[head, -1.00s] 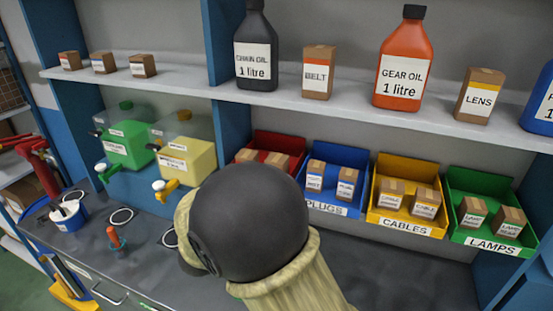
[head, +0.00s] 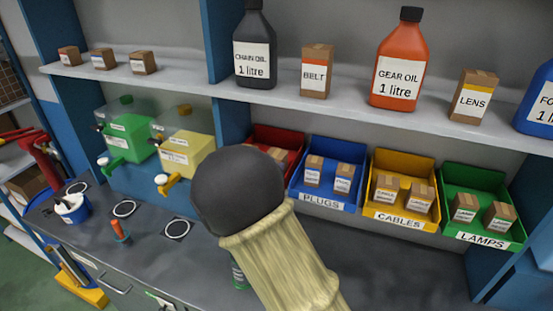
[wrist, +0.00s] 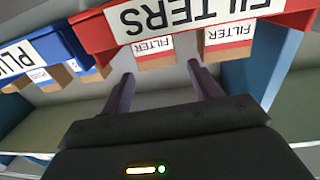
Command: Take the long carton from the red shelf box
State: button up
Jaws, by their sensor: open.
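The red shelf box (head: 290,135) shows in the head view mostly behind my arm, with the top of a carton (head: 277,153) inside. In the wrist view the red box (wrist: 90,30) has an upside-down FILTERS label. Two brown cartons labelled FILTER, one in the middle (wrist: 154,52) and one at the right (wrist: 228,48), show below that label. Which one is longer I cannot tell. My gripper (wrist: 160,69) is open and empty, its fingers pointing toward the box, with the middle carton between the fingertips in the picture. The head view hides my gripper behind my arm.
The blue PLUGS box (head: 322,201) stands right beside the red one, then the yellow CABLES box (head: 400,217) and green LAMPS box (head: 482,237). A shelf (head: 300,102) with bottles and cartons runs above. The liquid containers (head: 182,155) stand left. The front right counter is clear.

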jog(key=p+x, duration=0.1)
jog(key=x, duration=0.2)
jog(key=shift+r, duration=0.15)
jog(key=shift+w+d, duration=0.1)
jog(key=shift+w, duration=0.2)
jog(key=shift+s, duration=0.1)
jog(key=p+x, duration=0.3)
jog(key=x, duration=0.1)
jog(key=shift+d+r+p, duration=0.15)
jog(key=shift+d+p, duration=0.15)
jog(key=shift+w+d, duration=0.15)
jog(key=shift+w, duration=0.4)
jog(key=shift+s, duration=0.1)
